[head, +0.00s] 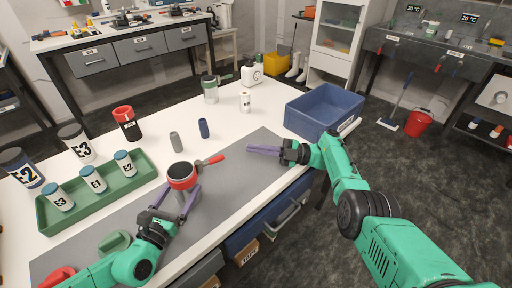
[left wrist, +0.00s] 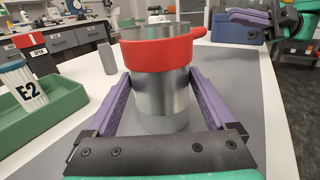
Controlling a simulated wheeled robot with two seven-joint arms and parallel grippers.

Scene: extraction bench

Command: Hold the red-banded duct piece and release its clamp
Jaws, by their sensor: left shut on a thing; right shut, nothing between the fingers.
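The red-banded duct piece (head: 184,193) stands upright on the grey mat as a metal cylinder; it fills the middle of the left wrist view (left wrist: 163,100). Its red clamp band (left wrist: 160,55) rings the upper part, and a red lever (head: 211,160) sticks out to the right. My left gripper (head: 181,194) is shut on the duct piece below the band, one purple finger on each side. My right gripper (head: 264,150) is shut and empty, to the right of the lever and apart from it.
A green tray (head: 98,203) with several labelled jars stands left. A blue bin (head: 324,108) is at the table's right end. A black cylinder with a red top (head: 127,125), a grey cylinder (head: 176,142) and a blue one (head: 203,128) stand behind the mat.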

